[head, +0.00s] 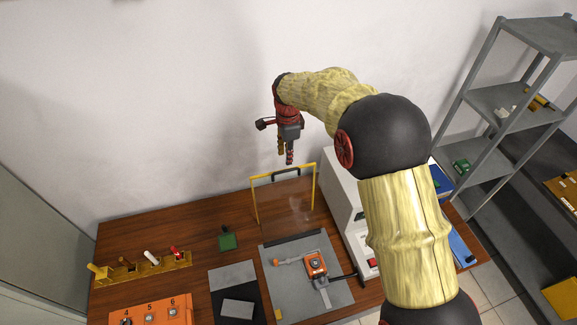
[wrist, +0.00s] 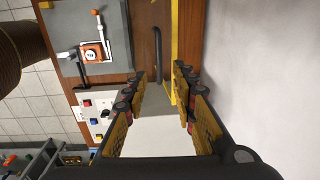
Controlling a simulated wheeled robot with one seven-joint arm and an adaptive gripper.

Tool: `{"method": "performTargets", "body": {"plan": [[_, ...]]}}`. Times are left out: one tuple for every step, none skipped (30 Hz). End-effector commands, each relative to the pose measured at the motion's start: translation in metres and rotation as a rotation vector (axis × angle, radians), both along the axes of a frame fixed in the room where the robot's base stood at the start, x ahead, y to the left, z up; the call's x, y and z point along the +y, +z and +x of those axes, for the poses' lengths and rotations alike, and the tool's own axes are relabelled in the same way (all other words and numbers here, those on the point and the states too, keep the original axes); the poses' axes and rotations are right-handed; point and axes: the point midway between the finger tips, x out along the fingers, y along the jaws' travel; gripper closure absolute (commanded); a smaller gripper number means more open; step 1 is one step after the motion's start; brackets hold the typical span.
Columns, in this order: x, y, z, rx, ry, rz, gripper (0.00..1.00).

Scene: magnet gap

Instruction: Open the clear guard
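The clear guard (head: 286,209) is a transparent panel with a yellow frame and a black bar handle (head: 286,172) at its top. In the head view it stands upright at the back edge of a grey plate (head: 337,293). My gripper (head: 287,160) hangs above the guard's top edge, apart from it. In the wrist view my gripper (wrist: 159,72) is open and empty, its fingers spread wide. The handle (wrist: 157,50) shows beyond the fingertips, roughly in line with the gap, beside the yellow frame (wrist: 174,45).
An orange device (head: 316,264) sits on the grey plate. A white cabinet (head: 341,190) stands right of the guard. A tool rack (head: 140,268), an orange numbered box (head: 150,315) and a green block (head: 228,241) lie left. The wall is close behind. Shelves (head: 500,97) stand right.

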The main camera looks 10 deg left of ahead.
Motion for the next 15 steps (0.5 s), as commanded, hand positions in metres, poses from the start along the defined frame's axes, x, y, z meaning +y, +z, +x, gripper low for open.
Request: {"method": "performTargets", "body": {"plan": [[0.0,-0.003,0.0,0.002,-0.006,0.0,0.73],[0.0,-0.005,0.0,0.002,-0.008,0.0,0.73],[0.0,-0.009,0.0,0.003,-0.008,-0.001,0.73],[0.0,-0.013,0.0,0.004,-0.008,-0.001,0.73],[0.0,-0.017,0.0,0.005,-0.008,-0.002,0.73],[0.0,-0.023,0.0,0.004,-0.007,-0.001,0.73],[0.0,-0.028,0.0,0.005,-0.007,-0.002,0.73],[0.0,-0.033,0.001,0.006,-0.007,-0.002,0.73],[0.001,-0.038,0.002,0.004,-0.007,-0.001,0.73],[0.001,-0.043,0.002,0.004,-0.006,-0.001,0.73],[0.001,-0.047,0.002,0.004,-0.006,-0.001,0.73],[0.001,-0.053,0.003,0.004,-0.006,-0.001,0.73],[0.001,-0.057,0.003,0.003,-0.006,-0.001,0.73],[0.001,-0.06,0.003,0.003,-0.006,-0.001,0.73],[0.001,-0.064,0.004,0.003,-0.006,-0.001,0.73]]}}
